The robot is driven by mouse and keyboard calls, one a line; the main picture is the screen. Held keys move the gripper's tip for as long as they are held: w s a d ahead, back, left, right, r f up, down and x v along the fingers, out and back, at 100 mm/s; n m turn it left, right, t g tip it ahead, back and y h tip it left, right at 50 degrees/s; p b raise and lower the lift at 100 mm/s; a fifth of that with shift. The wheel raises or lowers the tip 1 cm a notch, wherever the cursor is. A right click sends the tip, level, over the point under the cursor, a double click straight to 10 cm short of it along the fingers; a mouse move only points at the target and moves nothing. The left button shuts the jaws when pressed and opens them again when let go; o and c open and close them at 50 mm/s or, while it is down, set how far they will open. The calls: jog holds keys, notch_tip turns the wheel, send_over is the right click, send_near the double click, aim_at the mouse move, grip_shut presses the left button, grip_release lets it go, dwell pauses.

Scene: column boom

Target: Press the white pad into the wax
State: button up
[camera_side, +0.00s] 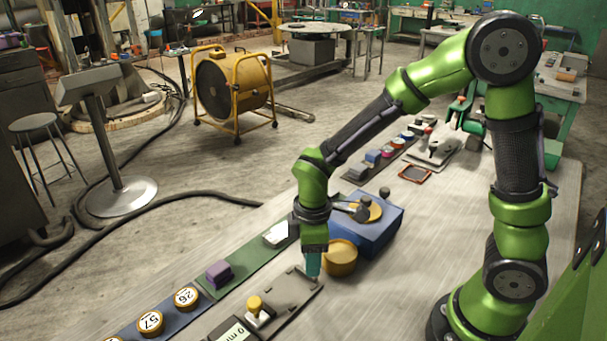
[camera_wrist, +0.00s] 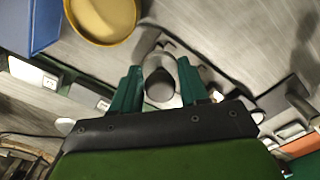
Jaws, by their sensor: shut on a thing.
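My gripper (camera_side: 313,268) points down near the end of a grey tray (camera_side: 285,300), just left of an amber round tin (camera_side: 342,260), which looks like the wax. In the wrist view my gripper (camera_wrist: 162,90) has its green fingers on either side of a grey rounded knob (camera_wrist: 160,84), shut on it. White shows around the knob's lower part, which may be the white pad; the fingers partly hide it. The amber tin (camera_wrist: 105,22) is at the top left there, apart from the knob. In the side view the held thing is hidden by the fingers.
A blue box (camera_side: 375,232) with a yellow disc on top stands behind the tin. A yellow knob on a white base (camera_side: 258,308) is on the tray. A purple block (camera_side: 218,273) and numbered round tins (camera_side: 150,322) lie left. Bare table lies right of the tin.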

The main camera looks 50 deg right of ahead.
aim_at(341, 254)
jog(key=shift+w+d+r, duration=0.15)
jog(key=shift+d, duration=0.2)
jog(key=shift+c, duration=0.5)
jog(key=d+r, duration=0.1)
jog(key=d, duration=0.1)
jog(key=s+d+r, duration=0.1)
jog(key=d, duration=0.2)
jog(key=d+r, duration=0.2)
jog(key=shift+s+d, duration=0.35)
jog(key=shift+s, duration=0.05)
jog(key=shift+f, duration=2.6)
jog(key=shift+f, duration=0.45)
jog(key=shift+r, duration=0.1)
notch_tip(341, 254, up, 7)
